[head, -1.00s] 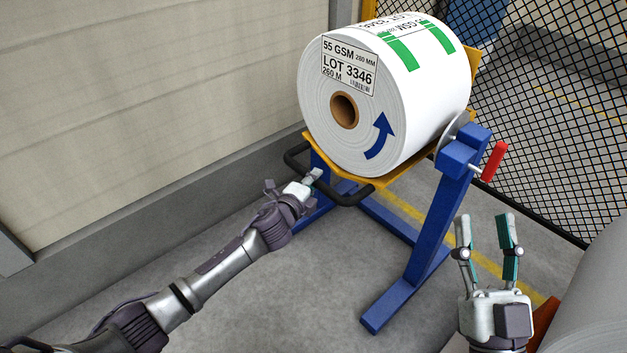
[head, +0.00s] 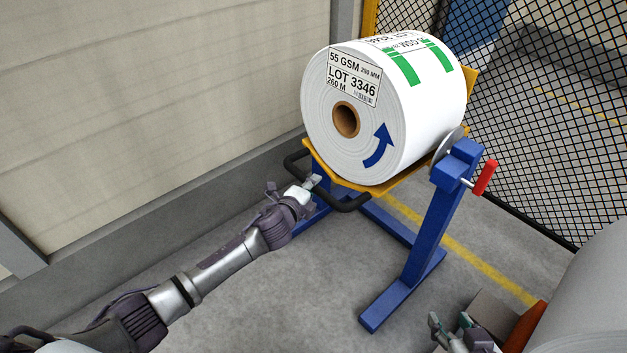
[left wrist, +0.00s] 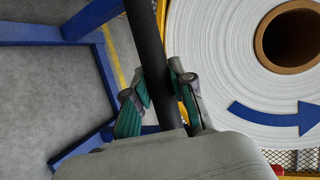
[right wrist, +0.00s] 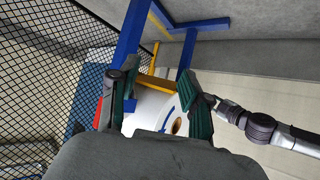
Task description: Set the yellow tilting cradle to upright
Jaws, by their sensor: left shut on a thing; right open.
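The yellow tilting cradle (head: 472,88) is held in a blue stand (head: 425,235) and carries a large white paper roll (head: 420,110). The roll lies on its side, its cored end facing me. A black bar handle (head: 346,204) sticks out from the cradle's near edge. My left gripper (head: 313,182) is shut on this handle; the left wrist view shows the bar (left wrist: 150,50) between its fingers (left wrist: 163,98). My right gripper (head: 452,328) is open and empty, low at the right, apart from the cradle. Its fingers (right wrist: 160,90) show spread in the right wrist view.
A red crank handle (head: 486,178) is on the stand's right side. A black mesh fence (head: 550,120) stands behind, and a pale panelled wall (head: 150,100) is at the left. A large grey cylindrical object (head: 590,290) is at the lower right. The floor before the stand is clear.

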